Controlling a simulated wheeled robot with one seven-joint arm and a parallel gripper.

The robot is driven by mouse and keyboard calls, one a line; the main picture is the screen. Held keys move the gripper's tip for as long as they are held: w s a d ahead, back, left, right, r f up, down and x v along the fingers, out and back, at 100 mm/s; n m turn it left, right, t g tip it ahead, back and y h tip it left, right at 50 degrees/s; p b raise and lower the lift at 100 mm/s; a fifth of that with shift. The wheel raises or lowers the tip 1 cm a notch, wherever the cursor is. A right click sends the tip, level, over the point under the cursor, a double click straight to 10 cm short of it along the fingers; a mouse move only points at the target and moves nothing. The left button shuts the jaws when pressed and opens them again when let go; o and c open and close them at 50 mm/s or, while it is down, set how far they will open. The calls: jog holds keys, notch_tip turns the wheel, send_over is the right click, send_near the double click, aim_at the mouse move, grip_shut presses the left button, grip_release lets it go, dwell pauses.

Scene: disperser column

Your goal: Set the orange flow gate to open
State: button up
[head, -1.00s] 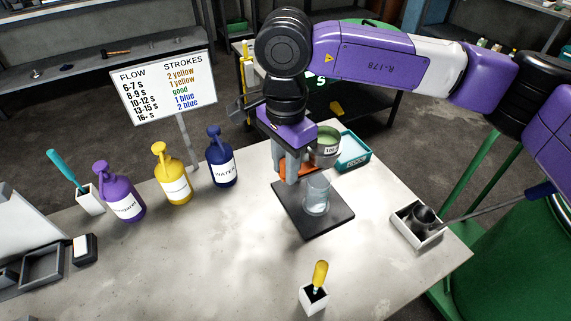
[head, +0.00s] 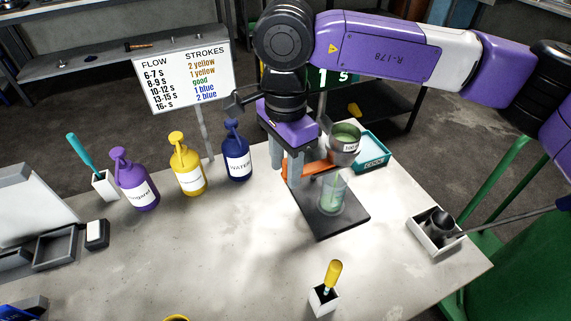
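The orange flow gate (head: 319,167) is a flat bar under the metal cup (head: 346,142) of green liquid, above the black base plate (head: 353,219). My gripper (head: 285,168) points down at the left end of the gate. Its two grey fingers appear apart, and the nearer one is next to the gate. I cannot tell whether it touches the gate. A clear beaker (head: 332,194) stands on the plate below the cup, and green shows inside it.
A sign (head: 185,75) and a purple, a yellow and a blue bottle (head: 238,158) stand left of my gripper. A white box (head: 433,240) stands at right.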

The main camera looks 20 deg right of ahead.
notch_tip(320, 180, up, 8)
jog(key=shift+f+b, duration=0.15)
jog(key=shift+b, duration=0.3)
dwell(0.3)
